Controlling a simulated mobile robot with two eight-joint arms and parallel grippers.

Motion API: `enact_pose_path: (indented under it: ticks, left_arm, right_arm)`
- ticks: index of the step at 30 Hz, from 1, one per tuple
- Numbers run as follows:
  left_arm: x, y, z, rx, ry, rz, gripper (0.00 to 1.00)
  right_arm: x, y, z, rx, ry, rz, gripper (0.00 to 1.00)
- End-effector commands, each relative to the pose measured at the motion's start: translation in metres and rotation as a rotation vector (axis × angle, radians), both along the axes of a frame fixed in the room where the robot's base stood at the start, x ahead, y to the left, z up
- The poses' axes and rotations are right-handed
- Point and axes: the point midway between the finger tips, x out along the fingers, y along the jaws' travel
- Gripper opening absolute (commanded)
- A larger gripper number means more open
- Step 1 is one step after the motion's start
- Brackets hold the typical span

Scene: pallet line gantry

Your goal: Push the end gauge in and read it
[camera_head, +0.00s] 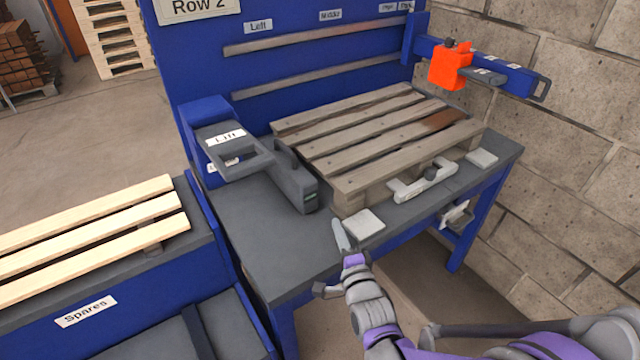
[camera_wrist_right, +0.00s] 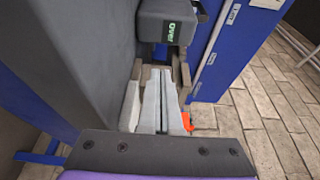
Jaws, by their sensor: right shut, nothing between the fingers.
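The end gauge is a dark grey block (camera_head: 294,182) with a small green display, on the left of the bench against the pallet's near left end. In the right wrist view the gauge (camera_wrist_right: 166,27) is just beyond my fingers, and its green display seems to read "Over". A grey handle frame labelled "Left" (camera_head: 228,139) stands behind it. My right gripper (camera_head: 340,235) is shut and empty, over the bench's front edge, a little in front of the gauge and apart from it. Its closed fingers (camera_wrist_right: 160,100) show in the wrist view. My left gripper is out of view.
A slatted pallet (camera_head: 365,150) lies on the bench (camera_head: 270,245), with pale pads (camera_head: 362,224) and a white bracket (camera_head: 425,182) along its front. An orange block (camera_head: 450,66) sits on a blue arm at the back right. A spares stand (camera_head: 85,312) is at left.

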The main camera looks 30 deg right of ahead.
Motion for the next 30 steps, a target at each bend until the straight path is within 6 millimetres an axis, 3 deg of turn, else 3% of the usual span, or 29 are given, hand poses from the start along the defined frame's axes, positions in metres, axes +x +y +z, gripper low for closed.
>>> enact_pose_path:
  ticks: [7,21,30]
  left_arm:
    - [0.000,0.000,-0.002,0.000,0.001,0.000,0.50]
    - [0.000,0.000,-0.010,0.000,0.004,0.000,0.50]
    - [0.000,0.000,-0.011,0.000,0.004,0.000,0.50]
  right_arm:
    - [0.014,-0.003,0.000,-0.002,0.001,0.000,0.00]
    - [0.088,-0.023,-0.001,-0.002,0.001,0.000,0.00]
    - [0.097,-0.026,0.000,-0.002,0.001,0.000,0.00]
